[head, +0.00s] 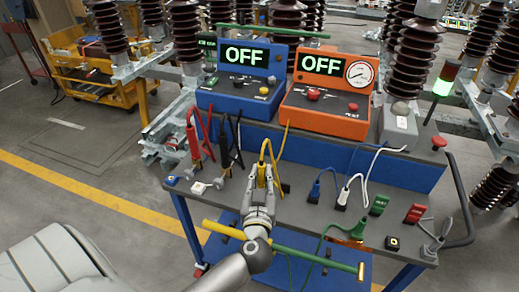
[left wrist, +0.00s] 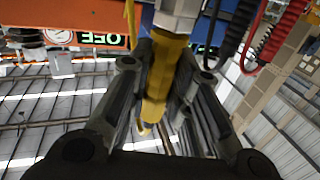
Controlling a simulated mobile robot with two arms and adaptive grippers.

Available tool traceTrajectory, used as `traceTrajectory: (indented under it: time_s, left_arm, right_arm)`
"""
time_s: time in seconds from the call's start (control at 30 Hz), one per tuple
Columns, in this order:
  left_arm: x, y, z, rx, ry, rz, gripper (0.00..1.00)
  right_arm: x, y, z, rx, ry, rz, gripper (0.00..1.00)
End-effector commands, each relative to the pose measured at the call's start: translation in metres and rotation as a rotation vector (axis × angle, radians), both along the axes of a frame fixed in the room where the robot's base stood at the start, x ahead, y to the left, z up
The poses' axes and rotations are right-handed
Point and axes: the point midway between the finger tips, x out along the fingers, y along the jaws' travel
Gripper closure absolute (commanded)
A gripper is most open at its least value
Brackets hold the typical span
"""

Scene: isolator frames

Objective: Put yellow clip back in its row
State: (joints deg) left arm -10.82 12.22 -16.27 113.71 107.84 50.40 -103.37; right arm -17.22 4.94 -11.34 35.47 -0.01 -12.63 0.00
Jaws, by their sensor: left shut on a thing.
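The yellow clip (head: 263,168) is upright between the fingers of my left gripper (head: 262,187), over the grey cart top (head: 300,215). My left gripper is shut on it. In the left wrist view the yellow clip (left wrist: 161,82) runs between the two dark fingers (left wrist: 158,100), with a yellow cable behind. I cannot tell whether the clip touches the cart top. In the row, a red clip (head: 194,143) and a black clip (head: 223,152) stand to the left. A blue clip (head: 315,192) and a white clip (head: 344,193) stand to the right. My right gripper is not in view.
A blue box (head: 240,95) and an orange box (head: 322,105), both showing OFF, stand behind the row. A green clip (head: 357,230) is at the front right.

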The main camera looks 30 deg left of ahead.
Motion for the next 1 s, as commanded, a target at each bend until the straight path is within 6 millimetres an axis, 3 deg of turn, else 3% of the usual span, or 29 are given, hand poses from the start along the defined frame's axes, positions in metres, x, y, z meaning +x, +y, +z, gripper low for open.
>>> traceTrajectory:
  time_s: [0.03, 0.2, 0.4, 0.6, 1.0]
  left_arm:
    - [0.016, 0.01, -0.002, -0.001, -0.006, 0.055, 1.0]
    - [0.055, 0.04, -0.004, -0.005, -0.002, 0.238, 1.0]
    - [0.086, 0.064, 0.003, -0.008, 0.004, 0.412, 1.0]
    - [0.098, 0.075, 0.009, -0.009, 0.008, 0.5, 1.0]
    - [0.099, 0.076, 0.011, -0.01, 0.008, 0.514, 1.0]
  right_arm:
    - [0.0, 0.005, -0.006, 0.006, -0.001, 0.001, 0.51]
    - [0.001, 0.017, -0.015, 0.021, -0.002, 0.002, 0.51]
    - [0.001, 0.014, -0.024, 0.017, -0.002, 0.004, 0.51]
    - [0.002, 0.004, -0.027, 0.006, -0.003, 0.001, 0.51]
    - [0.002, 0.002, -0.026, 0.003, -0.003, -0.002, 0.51]
